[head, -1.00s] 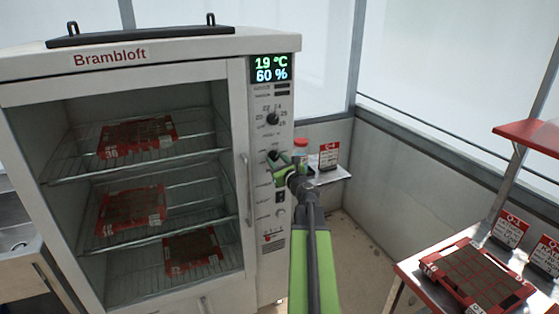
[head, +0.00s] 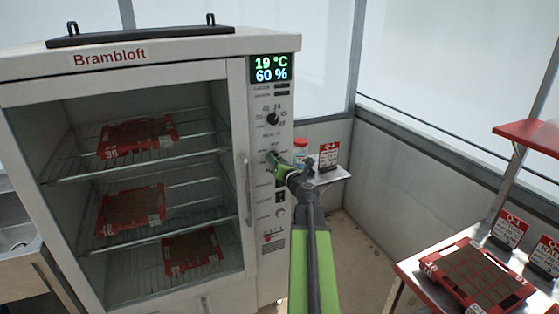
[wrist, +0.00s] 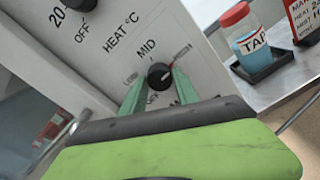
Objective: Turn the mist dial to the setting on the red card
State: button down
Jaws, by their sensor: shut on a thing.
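The dark round mist dial (wrist: 160,75) is on the white panel in the wrist view, below the word MID. A red pointer line runs from it up and to the right. My gripper (wrist: 159,88) has its green fingers on both sides of the dial and is shut on it. In the head view my gripper (head: 275,162) is at the panel and largely hides the dial. The red card (head: 329,155) stands on a small shelf right of the cabinet. In the wrist view the red card (wrist: 306,20) is cut off, and its text is only partly readable.
The heat dial (head: 272,119) is above, under a display (head: 271,68) reading 19 °C and 60 %. A red-capped bottle (head: 300,150) stands close right of my gripper on the shelf. The cabinet's door handle (head: 247,190) is to the left. A table with a red tray (head: 440,268) is at right.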

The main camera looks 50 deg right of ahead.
jog(key=shift+d, duration=0.15)
dwell(0.4)
jog(key=c, duration=0.9)
grip_release()
jog(key=shift+s, duration=0.1)
jog(key=shift+c, duration=0.2)
